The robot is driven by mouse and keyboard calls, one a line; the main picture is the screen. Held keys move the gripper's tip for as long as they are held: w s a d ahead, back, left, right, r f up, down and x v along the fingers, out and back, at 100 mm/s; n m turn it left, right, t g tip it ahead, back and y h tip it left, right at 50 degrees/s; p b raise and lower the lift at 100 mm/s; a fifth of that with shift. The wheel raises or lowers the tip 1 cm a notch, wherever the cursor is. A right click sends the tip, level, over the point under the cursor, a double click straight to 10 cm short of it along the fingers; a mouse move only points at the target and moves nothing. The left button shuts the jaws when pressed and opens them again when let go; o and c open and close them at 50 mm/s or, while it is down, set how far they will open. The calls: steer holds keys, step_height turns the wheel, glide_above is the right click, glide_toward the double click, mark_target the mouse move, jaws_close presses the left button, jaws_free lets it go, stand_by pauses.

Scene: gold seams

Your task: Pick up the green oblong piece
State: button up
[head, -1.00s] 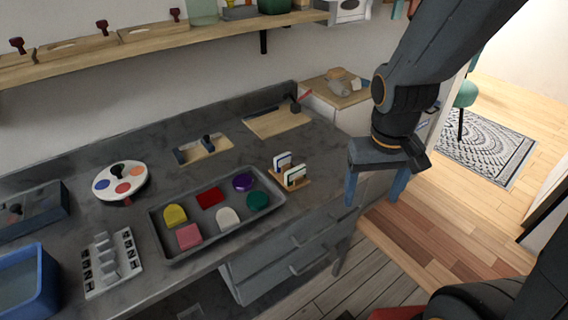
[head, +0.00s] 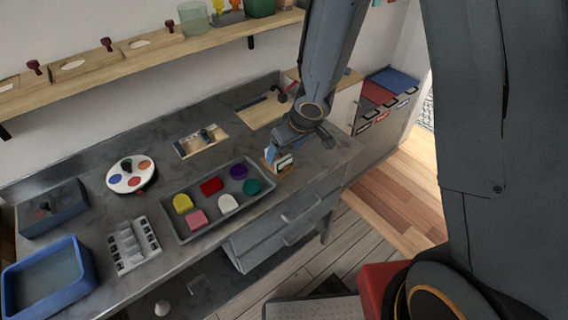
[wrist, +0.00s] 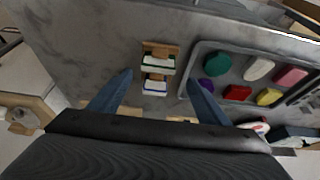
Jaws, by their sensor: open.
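The green piece (head: 252,187) lies in the grey tray (head: 184,236), near its right end. It looks rounded, and it also shows in the wrist view (wrist: 217,64). My gripper (head: 276,152) is above the counter by the small wooden card holder, to the right of the tray. In the wrist view, my gripper (wrist: 158,92) has its two blue fingers wide apart with nothing between them at their tips. The green piece is beyond the right finger and apart from it.
The tray also holds purple (head: 238,171), red (head: 211,186), yellow (head: 183,204), pink (head: 196,219) and white (head: 228,203) pieces. The card holder (wrist: 158,66) stands beside the tray. A blue bin (head: 84,262) and white rack (head: 133,246) are at left.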

mark_target(284, 159)
steer(key=x, duration=0.2)
steer(key=b+x, duration=0.2)
steer(key=x, duration=0.1)
steer(key=shift+s+d+f, duration=0.1)
steer(key=shift+d+f, duration=0.2)
steer(key=shift+f, duration=0.2)
steer(key=c, duration=1.2)
